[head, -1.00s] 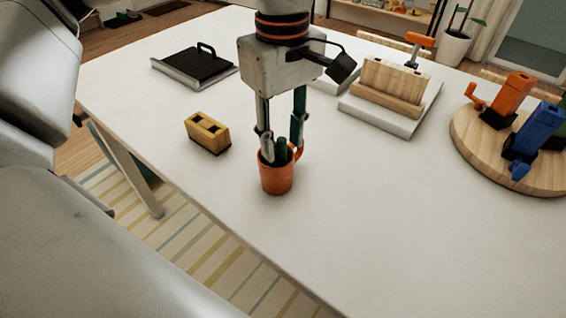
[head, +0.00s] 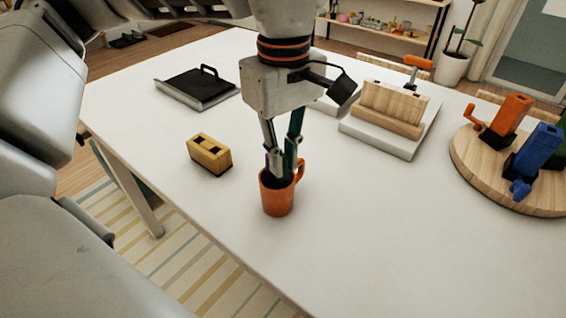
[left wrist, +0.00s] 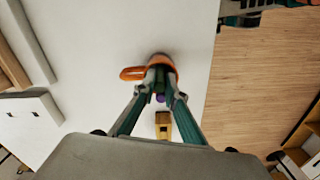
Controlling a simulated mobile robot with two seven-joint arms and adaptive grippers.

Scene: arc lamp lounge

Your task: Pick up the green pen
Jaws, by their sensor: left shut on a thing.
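The orange mug (head: 277,197) stands upright near the front edge of the white table, its handle toward the right. My left gripper (head: 279,168) points down into the mug's mouth, and its fingers have come together. It is shut on the green pen (left wrist: 160,82), which shows as a dark green strip between the fingertips in the left wrist view. The fingers hide most of the pen, and its lower part is inside the mug. A small purple thing (left wrist: 160,98) shows beside the fingertips. My right gripper is not in view.
A yellow block with slots (head: 209,153) stands left of the mug. A black tray with a handle (head: 198,86) is farther back. A wooden holder (head: 392,105) on a white base stands behind right. A round wooden board (head: 478,168) carries orange and blue gadgets. Table right of the mug is clear.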

